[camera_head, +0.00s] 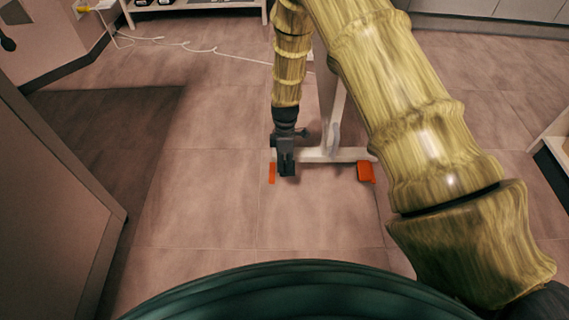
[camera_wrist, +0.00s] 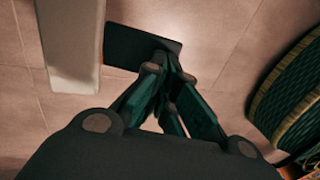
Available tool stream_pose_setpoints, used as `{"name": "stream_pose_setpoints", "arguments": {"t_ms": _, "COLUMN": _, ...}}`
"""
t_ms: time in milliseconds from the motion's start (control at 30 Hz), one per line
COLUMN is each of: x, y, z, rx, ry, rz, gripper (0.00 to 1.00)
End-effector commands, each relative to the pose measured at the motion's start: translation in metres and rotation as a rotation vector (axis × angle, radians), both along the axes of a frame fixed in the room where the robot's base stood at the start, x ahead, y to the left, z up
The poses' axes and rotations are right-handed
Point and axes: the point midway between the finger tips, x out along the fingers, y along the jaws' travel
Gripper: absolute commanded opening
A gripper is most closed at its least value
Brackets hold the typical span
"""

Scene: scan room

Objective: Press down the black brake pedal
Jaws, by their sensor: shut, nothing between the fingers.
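A black flat pedal (camera_wrist: 128,42) shows in the wrist view, beside a white beam (camera_wrist: 72,45). My gripper (camera_wrist: 168,62) has its fingers together and empty, and its tips overlap the lower right part of the pedal. I cannot tell whether they touch it. In the head view my gripper (camera_head: 287,170) points down near the floor at the left end of the white base (camera_head: 325,154). It hides most of what lies behind it, and I cannot pick out the black pedal there.
A red-orange pedal (camera_head: 365,172) sits at the right end of the white base. A narrow orange piece (camera_head: 272,173) shows just left of my gripper. A white cable (camera_head: 180,43) lies on the floor behind. A large panel (camera_head: 50,210) stands at left. The tiled floor in front is clear.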

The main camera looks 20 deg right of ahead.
Motion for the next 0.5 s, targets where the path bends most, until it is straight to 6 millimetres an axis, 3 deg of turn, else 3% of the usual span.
{"name": "stream_pose_setpoints", "arguments": {"t_ms": 500, "x": -0.0012, "y": 0.0002, "z": 0.0008, "rx": -0.006, "ry": -0.022, "rz": 0.0, "gripper": 0.0}}
